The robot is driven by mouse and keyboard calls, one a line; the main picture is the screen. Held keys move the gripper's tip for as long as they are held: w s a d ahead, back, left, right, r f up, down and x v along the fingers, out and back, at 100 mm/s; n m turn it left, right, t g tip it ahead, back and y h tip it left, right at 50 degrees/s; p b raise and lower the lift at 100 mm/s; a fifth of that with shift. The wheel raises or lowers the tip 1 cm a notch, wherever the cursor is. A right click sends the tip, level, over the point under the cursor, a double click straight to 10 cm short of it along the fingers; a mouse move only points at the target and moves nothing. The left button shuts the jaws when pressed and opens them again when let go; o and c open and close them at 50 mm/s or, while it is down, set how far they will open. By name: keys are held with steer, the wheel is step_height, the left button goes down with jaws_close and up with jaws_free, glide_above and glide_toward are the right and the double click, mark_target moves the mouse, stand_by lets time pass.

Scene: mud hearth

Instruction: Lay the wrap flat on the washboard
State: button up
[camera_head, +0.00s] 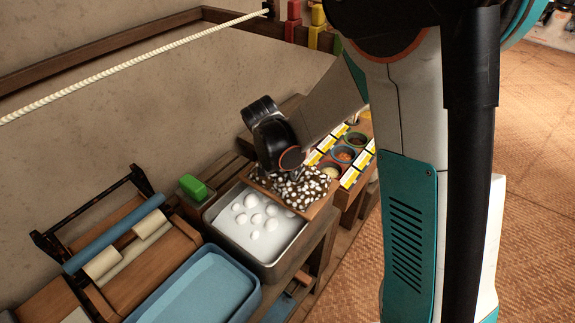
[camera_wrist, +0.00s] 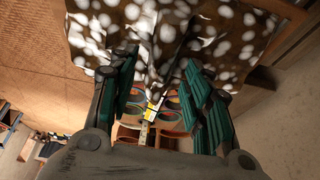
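The wrap (camera_head: 298,188) is a dark brown cloth with white spots. It lies bunched and uneven on the wooden washboard (camera_head: 318,208), which rests across the far right part of the soapy basin (camera_head: 252,262). In the wrist view the wrap (camera_wrist: 225,35) fills the top, with a raised fold pointing between my fingers. My gripper (camera_wrist: 158,62) is open, its two fingers apart on either side of that fold, with no clear contact. In the head view my gripper (camera_head: 287,172) is just above the wrap, and its fingertips are partly hidden.
A green block (camera_head: 194,188) sits left of the basin. A blue tub (camera_head: 195,290) and a wooden rack with rollers (camera_head: 130,240) stand at the lower left. Small colored bowls (camera_head: 342,155) are behind the gripper. A rope (camera_head: 130,67) crosses the upper left.

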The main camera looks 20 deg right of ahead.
steer(key=shift+r, duration=0.1)
steer(key=v, duration=1.2)
steer(key=s+d+r+n+t+y, duration=0.2)
steer(key=s+n, duration=0.3)
steer(key=s, duration=0.5)
steer(key=s+d+r+n+t+y, duration=0.1)
steer(key=s+r+n, duration=0.3)
steer(key=s, duration=0.6)
steer(key=shift+d+n+t+y, duration=0.4)
steer(key=shift+d+n+t, duration=0.3)
steer(key=shift+n, duration=0.2)
